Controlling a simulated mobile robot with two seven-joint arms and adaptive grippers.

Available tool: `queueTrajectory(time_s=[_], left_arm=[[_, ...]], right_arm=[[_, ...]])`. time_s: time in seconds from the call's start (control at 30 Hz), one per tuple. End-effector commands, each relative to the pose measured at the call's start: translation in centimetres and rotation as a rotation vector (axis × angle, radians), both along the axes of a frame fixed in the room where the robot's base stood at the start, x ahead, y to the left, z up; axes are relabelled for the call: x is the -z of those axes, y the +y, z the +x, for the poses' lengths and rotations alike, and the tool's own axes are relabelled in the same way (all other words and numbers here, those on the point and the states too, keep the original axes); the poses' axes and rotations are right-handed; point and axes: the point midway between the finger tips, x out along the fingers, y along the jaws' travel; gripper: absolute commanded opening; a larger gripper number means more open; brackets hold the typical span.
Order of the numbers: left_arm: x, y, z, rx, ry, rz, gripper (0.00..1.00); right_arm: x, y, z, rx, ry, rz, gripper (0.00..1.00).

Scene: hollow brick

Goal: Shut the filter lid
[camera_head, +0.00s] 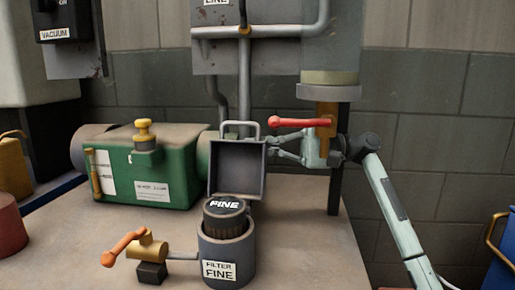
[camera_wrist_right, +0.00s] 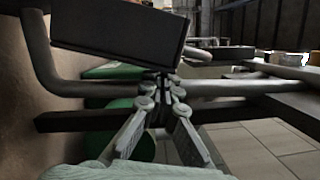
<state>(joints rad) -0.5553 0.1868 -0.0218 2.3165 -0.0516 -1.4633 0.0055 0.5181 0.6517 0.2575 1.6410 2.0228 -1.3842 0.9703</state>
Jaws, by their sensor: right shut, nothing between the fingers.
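The dark grey square filter lid (camera_head: 237,172) stands open and upright, with a pale handle loop (camera_head: 251,128) at its top. Below it is the round grey filter housing (camera_head: 240,250), labelled FILTER FINE. A black cap marked FINE (camera_head: 225,208) sits on a ribbed cartridge in the housing's mouth. My right gripper (camera_head: 273,147) is shut and empty, pointing left at the lid's upper right edge. In the wrist view, its closed fingertips (camera_wrist_right: 162,84) are just below a dark panel that appears to be the lid (camera_wrist_right: 122,35). Contact cannot be told. My left gripper is out of view.
A red-handled valve (camera_head: 300,122) on a vertical pipe stands close to my right gripper. A green machine (camera_head: 175,165) is left of the lid. An orange-handled valve (camera_head: 125,248) sticks out left of the housing. The bench front right (camera_head: 310,250) is clear.

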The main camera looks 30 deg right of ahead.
Motion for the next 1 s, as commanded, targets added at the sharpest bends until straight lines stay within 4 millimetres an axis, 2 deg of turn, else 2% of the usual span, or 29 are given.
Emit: queueTrajectory(time_s=[0.5, 1.0], left_arm=[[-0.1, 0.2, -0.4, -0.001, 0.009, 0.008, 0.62], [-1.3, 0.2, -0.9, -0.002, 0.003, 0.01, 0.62]], right_arm=[[-2.7, 1.9, -2.5, 0.0, -0.286, -0.217, 0.0], [-3.5, 2.9, -3.8, 0.0, -0.423, -0.32, 0.0]])
